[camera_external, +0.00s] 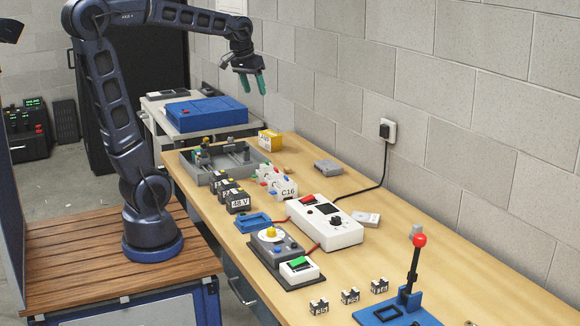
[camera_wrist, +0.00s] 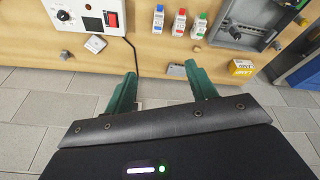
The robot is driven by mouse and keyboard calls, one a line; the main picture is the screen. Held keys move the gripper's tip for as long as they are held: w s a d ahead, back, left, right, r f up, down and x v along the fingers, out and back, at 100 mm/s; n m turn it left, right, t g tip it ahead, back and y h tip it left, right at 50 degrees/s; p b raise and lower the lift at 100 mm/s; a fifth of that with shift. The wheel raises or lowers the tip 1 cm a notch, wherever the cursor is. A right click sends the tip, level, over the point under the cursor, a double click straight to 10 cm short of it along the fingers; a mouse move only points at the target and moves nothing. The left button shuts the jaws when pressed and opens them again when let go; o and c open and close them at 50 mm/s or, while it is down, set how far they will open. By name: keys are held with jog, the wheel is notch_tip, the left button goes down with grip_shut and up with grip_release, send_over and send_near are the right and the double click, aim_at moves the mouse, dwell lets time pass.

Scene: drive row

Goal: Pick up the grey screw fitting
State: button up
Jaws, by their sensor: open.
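I cannot tell for sure which piece is the grey screw fitting. A low grey piece (camera_external: 327,167) lies on the bench near the wall; it shows in the wrist view as a grey block (camera_wrist: 176,71) just beyond and between my fingertips. A smaller grey piece (camera_external: 417,236) stands farther along the bench by the wall. A grey tray (camera_external: 190,172) also holds grey parts, too small to make out. My gripper (camera_external: 252,84) is open and empty, its green fingers (camera_wrist: 161,74) apart, high above the far part of the bench and touching nothing.
A yellow box (camera_external: 270,140) stands between the tray and the wall. Several upright white breakers (camera_external: 286,190) stand nearer the bench's middle, beside a white box with a red switch (camera_external: 325,222). A black cable (camera_external: 378,175) runs to the wall socket. The block wall (camera_external: 400,80) borders the bench.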

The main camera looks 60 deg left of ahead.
jog(key=w+a+f+n+g, duration=0.1)
jog(key=w+a+f+n, duration=0.1)
jog(key=w+a, duration=0.6)
jog(key=w+a+f+n, duration=0.2)
jog(key=w+a, duration=0.2)
jog(key=a, duration=0.8)
jog(key=w+a+f+n+g, duration=0.1)
jog(key=w+a+f+n, duration=0.15)
jog(key=w+a, duration=0.55)
jog(key=n+g, duration=0.1)
jog(key=n, duration=0.4)
send_near(231, 139)
jog(key=shift+w+a+h, duration=0.3)
jog(key=shift+w+a, duration=0.2)
jog(key=shift+a, duration=0.4)
jog(key=shift+s+f, duration=0.2)
jog(key=shift+f, duration=5.2)
jog(key=c, duration=1.1)
jog(key=shift+r, duration=0.1)
